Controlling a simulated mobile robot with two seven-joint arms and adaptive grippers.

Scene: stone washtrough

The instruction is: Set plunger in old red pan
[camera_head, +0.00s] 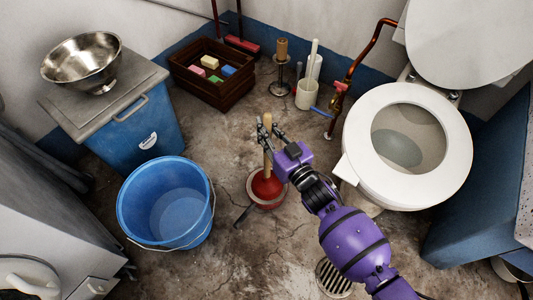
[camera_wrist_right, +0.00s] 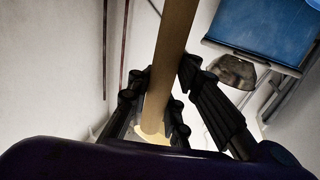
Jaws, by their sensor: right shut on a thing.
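The plunger has a red rubber cup (camera_head: 267,184) and a pale wooden handle (camera_head: 267,123). It is nearly upright on the floor area in the middle of the head view. My right gripper (camera_head: 267,137) is shut on the handle, which also runs between the fingers (camera_wrist_right: 160,110) in the right wrist view. The old red pan (camera_head: 263,205) is under the cup, with its dark handle (camera_head: 243,215) pointing to the lower left. The cup appears inside the pan's rim; whether it touches the pan's bottom is hidden. My left gripper is not in view.
A blue bucket (camera_head: 130,214) stands left of the pan. The toilet (camera_head: 352,168) is at the right. Behind are a wooden crate (camera_head: 218,101) with several coloured blocks, a brush holder (camera_head: 306,96) and a stand (camera_head: 281,88). Floor in front is clear around a drain (camera_head: 333,279).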

